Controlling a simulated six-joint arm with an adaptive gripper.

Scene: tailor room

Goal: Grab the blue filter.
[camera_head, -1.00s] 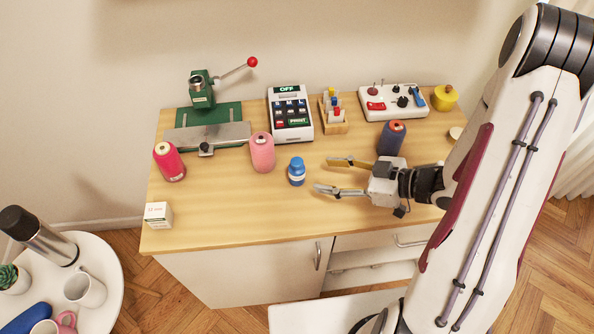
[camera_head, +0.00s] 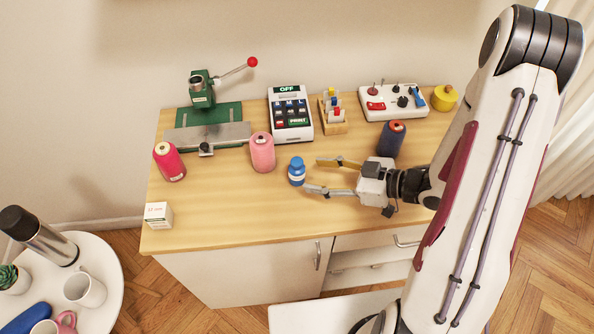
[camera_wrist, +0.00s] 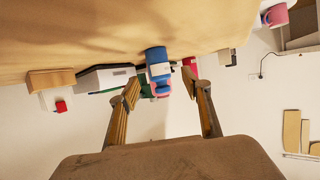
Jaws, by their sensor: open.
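The blue filter seems to be the small blue bottle (camera_head: 297,172) with a pale label, upright on the wooden worktop right of the pink spool. My gripper (camera_head: 312,175) is open, low over the worktop just right of the bottle, with its two fingers pointing left at it. In the wrist view, which looks upside down, the blue bottle (camera_wrist: 156,56) shows ahead, between the open fingertips of my gripper (camera_wrist: 161,84). The fingertips look close to the bottle; I cannot tell whether they touch it.
A pink spool (camera_head: 262,152) stands left of the bottle, and a dark blue spool (camera_head: 390,139) stands behind my gripper. A red spool (camera_head: 169,162), a small white box (camera_head: 158,215) and a green press (camera_head: 202,92) are farther left. The worktop's front (camera_head: 240,215) is clear.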

